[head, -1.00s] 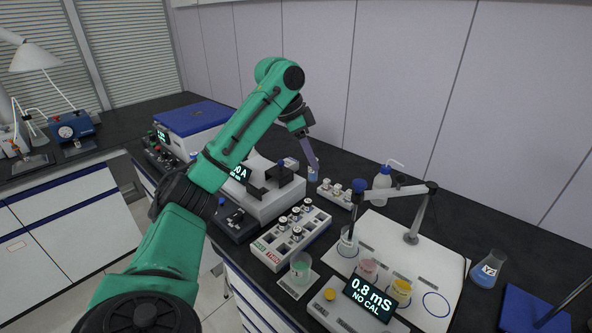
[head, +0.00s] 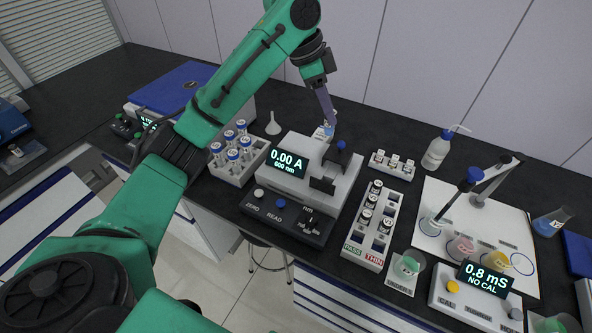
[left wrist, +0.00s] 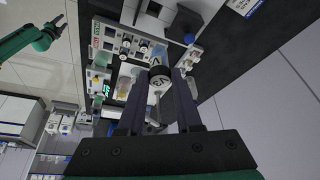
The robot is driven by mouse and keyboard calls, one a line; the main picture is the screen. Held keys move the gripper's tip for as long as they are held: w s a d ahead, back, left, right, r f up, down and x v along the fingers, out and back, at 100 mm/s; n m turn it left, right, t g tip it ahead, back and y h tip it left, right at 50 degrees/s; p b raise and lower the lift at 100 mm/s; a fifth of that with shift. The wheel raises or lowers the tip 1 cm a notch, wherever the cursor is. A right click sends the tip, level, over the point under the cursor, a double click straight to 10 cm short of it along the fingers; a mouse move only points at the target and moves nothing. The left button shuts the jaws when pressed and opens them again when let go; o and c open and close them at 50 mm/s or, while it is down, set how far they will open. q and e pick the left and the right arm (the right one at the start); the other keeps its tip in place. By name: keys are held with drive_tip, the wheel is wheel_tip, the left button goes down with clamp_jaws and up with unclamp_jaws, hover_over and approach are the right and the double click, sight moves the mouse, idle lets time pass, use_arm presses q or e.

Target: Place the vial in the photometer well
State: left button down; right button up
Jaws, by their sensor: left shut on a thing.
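My left gripper (head: 326,118) comes in from above, behind the photometer in the head view. It is shut on a small vial (head: 328,129), which hangs below the fingertips. In the left wrist view the vial (left wrist: 160,82) shows a dark cap and a white label between the two fingers. The photometer (head: 300,195) is a white block with a display reading 0.00 A, 600 nm. A dark holder and a blue-tipped lid (head: 341,146) sit on its top; the well opening itself is hard to make out. A green arm with a small gripper (left wrist: 60,22) shows in the left wrist view.
A rack of blue-capped vials (head: 239,166) stands left of the photometer, with a funnel (head: 273,126) behind. A PASS/THIN rack (head: 372,225) and a small vial rack (head: 392,166) stand to the right. Beyond are a wash bottle (head: 438,150) and the conductivity station (head: 480,210).

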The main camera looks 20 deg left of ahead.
sight(332, 134)
use_arm(q)
drive_tip(key=x, duration=0.2)
drive_tip(key=s+p+x, duration=0.1)
drive_tip(key=x, duration=0.5)
drive_tip(key=shift+s+a+f, duration=0.25)
drive_tip(key=shift+s+a, duration=0.05)
drive_tip(key=shift+a, duration=0.05)
drive_tip(key=f+p, duration=0.1)
drive_tip(key=f, duration=0.6)
drive_tip(key=f+p, duration=0.1)
drive_tip(key=f, duration=0.3)
drive_tip(key=shift+a+p, duration=0.3)
drive_tip(key=shift+a, duration=0.05)
drive_tip(key=shift+w+f, duration=0.1)
drive_tip(key=shift+f, duration=0.2)
use_arm(e)
drive_tip(key=r, duration=0.1)
drive_tip(key=d+r, duration=0.1)
drive_tip(key=r, duration=0.1)
drive_tip(key=shift+d+r, duration=0.15)
use_arm(q)
drive_tip(key=shift+f, duration=0.1)
drive_tip(key=c, duration=0.9)
unclamp_jaws()
drive_tip(key=shift+o, duration=0.2)
use_arm(e)
drive_tip(key=shift+d, duration=0.25)
